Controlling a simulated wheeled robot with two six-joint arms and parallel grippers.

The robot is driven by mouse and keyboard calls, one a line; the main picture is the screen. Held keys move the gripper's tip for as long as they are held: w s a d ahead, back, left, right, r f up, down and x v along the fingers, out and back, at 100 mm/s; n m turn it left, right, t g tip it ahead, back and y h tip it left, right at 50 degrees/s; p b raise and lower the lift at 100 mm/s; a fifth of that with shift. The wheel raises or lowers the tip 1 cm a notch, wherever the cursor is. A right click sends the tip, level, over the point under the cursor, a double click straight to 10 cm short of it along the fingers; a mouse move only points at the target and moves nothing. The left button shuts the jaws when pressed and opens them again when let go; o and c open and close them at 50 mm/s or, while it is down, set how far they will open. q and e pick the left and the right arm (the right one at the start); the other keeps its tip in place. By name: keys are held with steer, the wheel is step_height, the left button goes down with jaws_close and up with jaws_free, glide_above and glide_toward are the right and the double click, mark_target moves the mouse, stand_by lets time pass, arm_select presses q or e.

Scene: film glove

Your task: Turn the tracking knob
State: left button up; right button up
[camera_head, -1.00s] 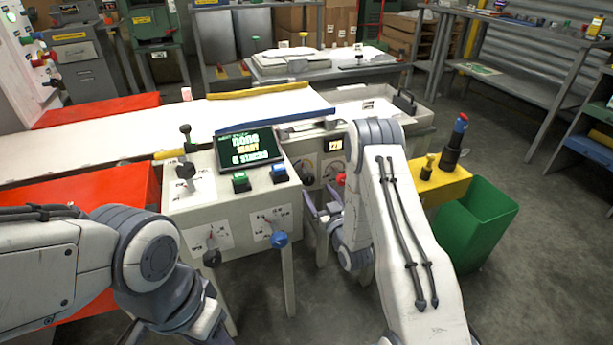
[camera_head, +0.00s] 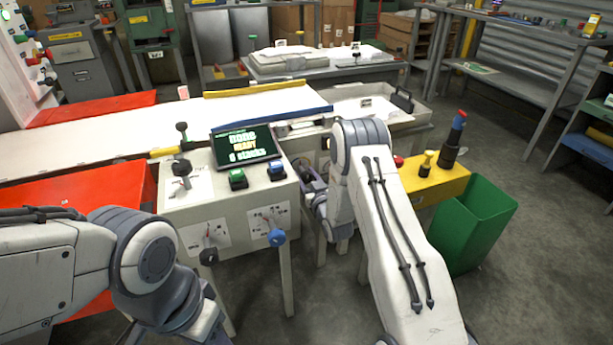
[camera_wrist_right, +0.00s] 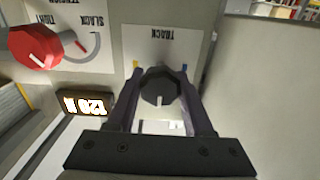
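The tracking knob (camera_wrist_right: 160,87) is black and round, on a white label reading TRACK, upside down in the right wrist view. My right gripper (camera_wrist_right: 161,80) has one finger on each side of the knob. No clear gap shows between knob and fingers, and I cannot tell whether they press on it. In the head view my right gripper (camera_head: 309,181) is at the right side of the grey control cabinet (camera_head: 240,208), and my arm hides most of the knob panel. My left arm comes in at the lower left, with its gripper out of view.
A red tension knob (camera_wrist_right: 36,47) and a lit display (camera_wrist_right: 84,103) sit beside the knob. The cabinet carries a screen (camera_head: 245,145), green and blue buttons and several levers. A yellow stand (camera_head: 432,186) and a green bin (camera_head: 475,225) are to the right.

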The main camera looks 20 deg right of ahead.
jaws_close()
steer(key=shift+f+n+b, duration=0.1)
steer(key=shift+n+b, duration=0.2)
steer(key=shift+n, duration=0.5)
steer(key=n, duration=0.2)
steer(key=shift+n+b, duration=0.3)
steer(key=o, duration=1)
jaws_free()
steer(key=shift+o, duration=0.2)
steer(key=shift+s, duration=0.1)
